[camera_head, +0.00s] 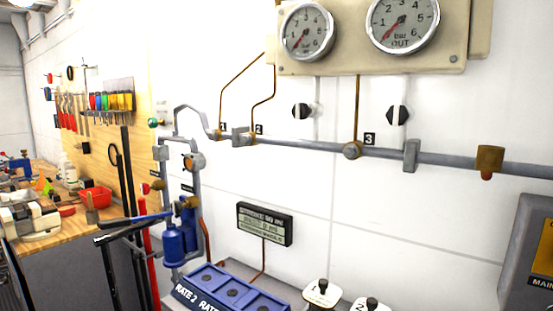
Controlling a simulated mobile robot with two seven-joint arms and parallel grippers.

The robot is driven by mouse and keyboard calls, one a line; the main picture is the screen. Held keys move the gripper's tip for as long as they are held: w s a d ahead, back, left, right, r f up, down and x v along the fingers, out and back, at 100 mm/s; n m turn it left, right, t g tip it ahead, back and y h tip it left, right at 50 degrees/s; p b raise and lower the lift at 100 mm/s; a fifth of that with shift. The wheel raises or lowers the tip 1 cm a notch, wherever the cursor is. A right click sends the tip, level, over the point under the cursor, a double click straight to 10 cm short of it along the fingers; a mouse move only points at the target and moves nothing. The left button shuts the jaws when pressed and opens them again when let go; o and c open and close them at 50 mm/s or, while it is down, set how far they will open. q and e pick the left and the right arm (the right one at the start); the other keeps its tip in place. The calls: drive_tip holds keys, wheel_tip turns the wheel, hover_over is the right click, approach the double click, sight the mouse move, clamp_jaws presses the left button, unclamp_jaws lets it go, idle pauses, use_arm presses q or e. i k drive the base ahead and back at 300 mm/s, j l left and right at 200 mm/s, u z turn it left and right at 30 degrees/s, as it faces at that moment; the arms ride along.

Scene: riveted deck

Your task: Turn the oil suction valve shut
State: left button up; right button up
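The oil suction valve cannot be told for sure, since the small labels by the pipework are unreadable. Another brass fitting (188,203) is lower down, above a blue canister (174,245). A brass valve or tap (489,160) hangs on the long grey pipe at the right. Neither of my grippers shows in the head view.
Two bar gauges (307,32) (402,22) are on a beige panel above. A small display (265,224) is on the white wall. A blue block (232,290) and white knobbed units (323,293) are below. Black bars (119,232) stand before a cluttered workbench (122,209) at left.

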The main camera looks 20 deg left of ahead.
sight(144, 188)
drive_tip(key=u, duration=1.55)
drive_tip(key=i+j+z, duration=0.1)
drive_tip(key=z, duration=0.3)
drive_tip(key=i+j+z, duration=0.15)
drive_tip(key=z, duration=0.25)
drive_tip(key=i+j+z, duration=0.1)
drive_tip(key=j, duration=0.25)
drive_tip(key=i+j+z, duration=0.25)
drive_tip(key=i+j, duration=0.15)
drive_tip(key=j, duration=0.35)
drive_tip(key=i+j+z, duration=0.15)
drive_tip(key=j, duration=0.2)
drive_tip(key=i+j+z, duration=0.1)
drive_tip(key=j, duration=0.3)
